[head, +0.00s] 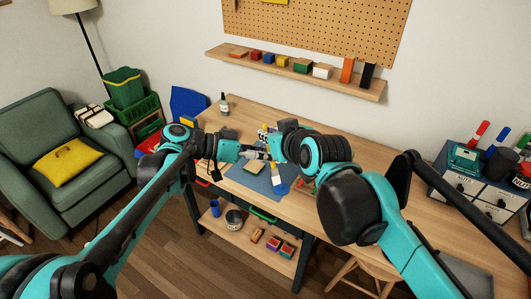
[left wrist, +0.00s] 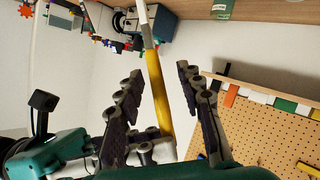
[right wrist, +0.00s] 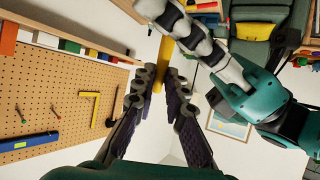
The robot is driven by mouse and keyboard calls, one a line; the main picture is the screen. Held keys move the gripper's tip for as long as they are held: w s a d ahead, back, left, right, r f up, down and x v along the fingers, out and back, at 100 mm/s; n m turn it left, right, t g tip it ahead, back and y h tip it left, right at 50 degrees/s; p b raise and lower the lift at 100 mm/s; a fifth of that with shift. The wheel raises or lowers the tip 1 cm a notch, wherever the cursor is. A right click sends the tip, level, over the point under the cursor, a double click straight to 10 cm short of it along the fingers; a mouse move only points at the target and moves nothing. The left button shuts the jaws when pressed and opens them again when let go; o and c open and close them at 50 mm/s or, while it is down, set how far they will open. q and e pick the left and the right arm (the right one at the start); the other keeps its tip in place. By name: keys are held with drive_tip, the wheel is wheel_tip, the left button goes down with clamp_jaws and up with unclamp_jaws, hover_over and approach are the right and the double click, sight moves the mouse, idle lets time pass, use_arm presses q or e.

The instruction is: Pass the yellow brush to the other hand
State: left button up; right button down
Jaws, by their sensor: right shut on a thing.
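The yellow brush (left wrist: 155,80) has a long yellow handle and a pale upper part. It stands steeply tilted in the left wrist view and also shows in the right wrist view (right wrist: 168,50). My right gripper (right wrist: 161,76) is shut on the brush handle. My left gripper (left wrist: 160,72) is open, with its fingers on either side of the handle and gaps visible in that view. In the head view both grippers meet above the table, and the black right wrist hides part of the right gripper.
The wooden table (head: 335,215) holds a blue mat (head: 248,178) below the grippers and a bottle (head: 224,104) at the back left. A wall shelf (head: 370,91) with several blocks is behind. Grey drawers (head: 482,203) stand on the right.

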use_arm(q)
clamp_jaws()
use_arm(e)
drive_tip(key=c, duration=1.5)
unclamp_jaws()
drive_tip(key=v, duration=1.2)
drive_tip(key=s+d+f+m+g+h, duration=0.1)
drive_tip(key=s+d+f, duration=0.2)
drive_tip(key=f, duration=0.6)
drive_tip(key=s+d+f+m+g+h, duration=0.1)
drive_tip(key=d+f, duration=0.3)
drive_tip(key=f, duration=0.4)
drive_tip(key=s+d+f+m+g+h, duration=0.2)
drive_tip(key=s+d+f, duration=0.2)
drive_tip(key=f, duration=0.5)
drive_tip(key=shift+s+f+g, duration=0.3)
drive_tip(key=shift+s, duration=0.05)
